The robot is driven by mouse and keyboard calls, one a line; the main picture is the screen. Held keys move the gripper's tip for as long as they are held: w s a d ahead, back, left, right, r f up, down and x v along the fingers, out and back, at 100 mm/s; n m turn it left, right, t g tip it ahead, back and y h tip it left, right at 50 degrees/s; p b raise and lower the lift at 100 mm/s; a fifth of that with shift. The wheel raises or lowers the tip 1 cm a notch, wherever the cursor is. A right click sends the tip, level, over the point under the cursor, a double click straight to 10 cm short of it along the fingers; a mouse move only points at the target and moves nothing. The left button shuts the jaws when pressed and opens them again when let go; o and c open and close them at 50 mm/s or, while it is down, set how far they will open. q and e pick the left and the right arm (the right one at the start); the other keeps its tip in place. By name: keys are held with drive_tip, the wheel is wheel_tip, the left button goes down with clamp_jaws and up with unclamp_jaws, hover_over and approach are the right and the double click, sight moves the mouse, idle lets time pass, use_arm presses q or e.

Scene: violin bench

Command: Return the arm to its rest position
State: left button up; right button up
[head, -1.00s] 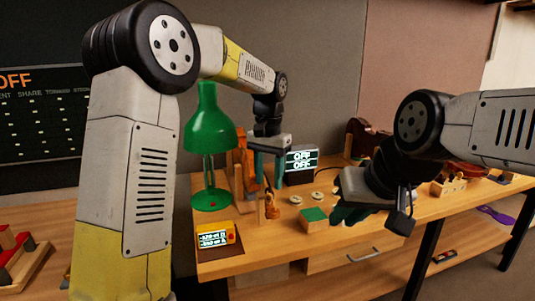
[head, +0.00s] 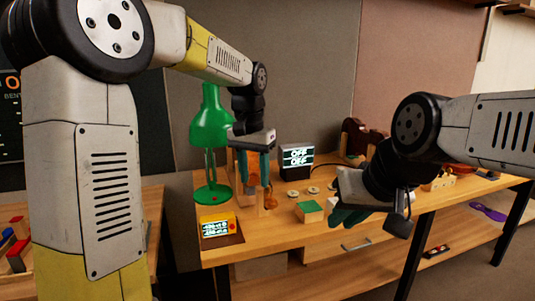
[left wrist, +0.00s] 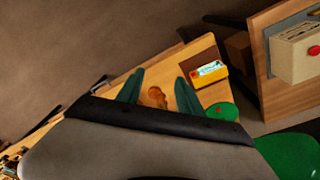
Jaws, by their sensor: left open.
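My left gripper (head: 254,178) hangs fingers-down over the bench (head: 275,240), just right of the green lamp (head: 209,130). Its teal fingers are apart, with orange-brown wood showing behind and between them in the head view. In the left wrist view, the open left gripper (left wrist: 157,90) has a small orange-brown wooden piece (left wrist: 156,97) in sight between its fingers; I see no grip on it. My right gripper (head: 345,214) is over the front of the bench, its teal fingers partly hidden by its own body, so its opening is unclear.
A yellow meter (head: 215,228) sits at the bench's near left corner. A green-topped block (head: 309,208) and pale discs lie in the middle. A display reading OFF (head: 297,157) stands behind. A drawer handle (head: 356,246) shows at the front.

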use_arm(q)
drive_tip(key=s+a+n+t, duration=0.1)
drive_tip(key=s+a, duration=0.2)
drive_tip(key=s, duration=0.3)
drive_tip(key=s+a+n+t+h, duration=0.1)
drive_tip(key=s+a+n+t, duration=0.1)
drive_tip(key=s+a, duration=0.2)
drive_tip(key=s+a+n+t, duration=0.1)
drive_tip(key=s+a+t, duration=0.1)
drive_tip(key=s, duration=0.8)
drive_tip(key=shift+a+r+h, duration=0.3)
drive_tip(key=shift+a+r, duration=0.1)
drive_tip(key=shift+a, duration=0.5)
